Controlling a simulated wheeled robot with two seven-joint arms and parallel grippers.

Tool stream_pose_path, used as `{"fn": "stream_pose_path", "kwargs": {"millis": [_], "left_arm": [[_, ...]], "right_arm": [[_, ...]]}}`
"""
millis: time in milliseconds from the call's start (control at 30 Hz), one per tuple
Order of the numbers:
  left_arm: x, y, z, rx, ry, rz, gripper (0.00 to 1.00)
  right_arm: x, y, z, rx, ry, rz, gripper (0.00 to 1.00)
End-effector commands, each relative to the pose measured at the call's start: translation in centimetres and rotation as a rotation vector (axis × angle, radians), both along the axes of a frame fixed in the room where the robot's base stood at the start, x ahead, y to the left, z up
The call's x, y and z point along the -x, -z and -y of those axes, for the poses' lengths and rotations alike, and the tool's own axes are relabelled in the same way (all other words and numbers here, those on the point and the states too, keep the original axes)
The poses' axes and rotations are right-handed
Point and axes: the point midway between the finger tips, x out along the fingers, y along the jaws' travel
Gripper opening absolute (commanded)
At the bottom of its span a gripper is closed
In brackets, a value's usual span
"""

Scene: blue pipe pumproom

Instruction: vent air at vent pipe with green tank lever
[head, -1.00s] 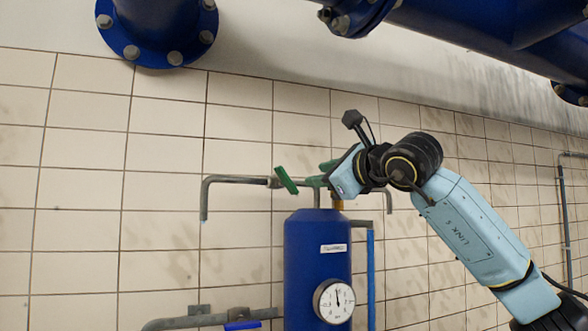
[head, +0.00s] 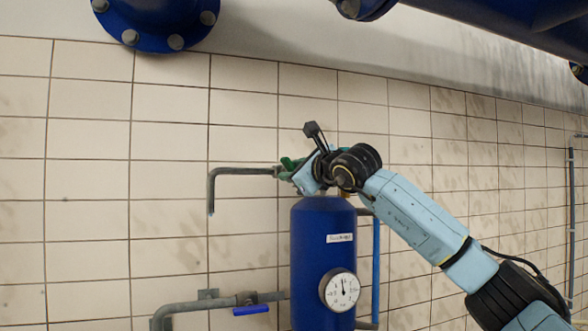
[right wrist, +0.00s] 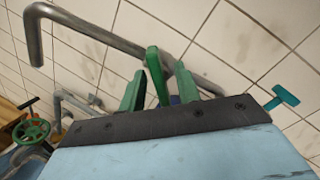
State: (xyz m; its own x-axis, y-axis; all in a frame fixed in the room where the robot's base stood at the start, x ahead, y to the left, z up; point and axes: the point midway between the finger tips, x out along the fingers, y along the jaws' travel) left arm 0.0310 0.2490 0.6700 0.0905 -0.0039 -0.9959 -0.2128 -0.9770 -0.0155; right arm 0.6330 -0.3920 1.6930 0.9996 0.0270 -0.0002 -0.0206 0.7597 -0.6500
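The blue tank (head: 310,235) stands against the tiled wall in the head view, with a label and a dial gauge (head: 339,290). The grey vent pipe (head: 240,171) runs left from above the tank and bends down; it also shows in the right wrist view (right wrist: 100,28). My right gripper (head: 287,171) is at the pipe's valve above the tank. In the right wrist view, the green lever (right wrist: 156,72) stands between my two green fingers (right wrist: 160,88), which are apart with visible gaps beside the lever. In the head view the gripper partly hides the lever. My left gripper is not in view.
A lower grey pipe with a blue lever (head: 251,310) lies left of the tank. A thin blue pipe (head: 376,265) runs down its right side. Large blue flanged pipes (head: 160,22) hang overhead. The right wrist view shows a teal T-handle (right wrist: 282,97) and a green handwheel (right wrist: 32,130).

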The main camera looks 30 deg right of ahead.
Motion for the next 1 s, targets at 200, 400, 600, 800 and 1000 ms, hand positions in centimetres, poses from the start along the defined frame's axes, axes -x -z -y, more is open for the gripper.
{"fn": "stream_pose_path", "kwargs": {"millis": [200,400,600,800,1000], "left_arm": [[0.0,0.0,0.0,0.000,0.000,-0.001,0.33],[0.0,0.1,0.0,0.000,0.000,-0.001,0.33],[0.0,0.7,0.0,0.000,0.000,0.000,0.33],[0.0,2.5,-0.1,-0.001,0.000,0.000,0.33],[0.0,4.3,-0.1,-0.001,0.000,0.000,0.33]], "right_arm": [[0.0,0.0,0.0,0.000,0.000,0.000,0.12],[0.0,0.0,0.0,-0.002,0.000,0.000,0.00],[0.1,0.1,-0.1,-0.038,-0.002,0.001,0.00],[0.0,0.3,-0.1,-0.145,-0.003,-0.002,0.00],[0.0,0.2,-0.1,-0.306,-0.004,-0.007,0.00]]}}
